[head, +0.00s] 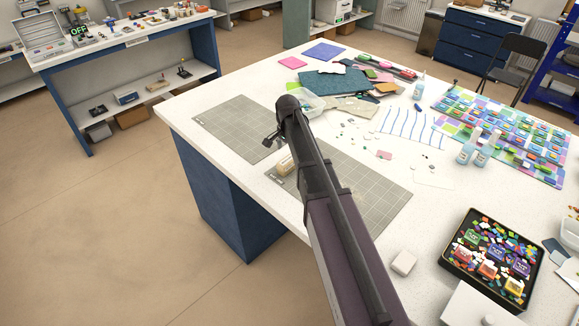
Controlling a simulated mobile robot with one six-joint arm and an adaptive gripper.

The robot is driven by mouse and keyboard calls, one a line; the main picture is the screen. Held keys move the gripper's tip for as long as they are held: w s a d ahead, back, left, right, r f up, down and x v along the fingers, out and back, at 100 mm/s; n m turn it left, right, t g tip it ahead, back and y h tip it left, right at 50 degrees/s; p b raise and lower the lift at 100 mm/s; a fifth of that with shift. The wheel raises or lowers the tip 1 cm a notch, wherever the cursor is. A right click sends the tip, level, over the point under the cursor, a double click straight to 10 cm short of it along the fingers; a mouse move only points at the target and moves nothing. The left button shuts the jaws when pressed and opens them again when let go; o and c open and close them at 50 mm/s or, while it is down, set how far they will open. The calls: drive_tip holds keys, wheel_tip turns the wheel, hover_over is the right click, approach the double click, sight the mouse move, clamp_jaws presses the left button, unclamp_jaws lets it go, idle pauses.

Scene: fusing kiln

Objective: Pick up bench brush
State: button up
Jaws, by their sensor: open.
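My arm reaches out over the white worktable (180,103), and my gripper (269,141) is near its left edge, above the gap between two grey cutting mats. The gripper is small in this view; its jaws are open and nothing shows between them. A small tan, wooden-looking piece (286,164) lies on the near mat, just below the gripper and beside my arm. It may be the bench brush, but my arm covers part of it and I cannot tell for certain. The gripper appears apart from it.
The near cutting mat (380,192) and far cutting mat (222,122) are mostly bare. A clear tub (311,104) stands just behind my arm. Glass sheets (335,84), bottles (483,152) and a black tray of glass bits (450,260) occupy the right side. A white block (403,263) lies nearby.

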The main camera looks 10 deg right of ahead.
sight(288, 158)
drive_tip(key=shift+f, duration=0.1)
idle(0.3)
drive_tip(key=f+b, duration=0.3)
drive_tip(key=shift+s+d+f, duration=0.1)
drive_tip(key=shift+s+f, duration=0.1)
drive_tip(key=shift+s, duration=0.1)
drive_tip(key=shift+f+b, duration=0.85)
drive_tip(key=shift+b, duration=0.25)
drive_tip(key=c, duration=1.3)
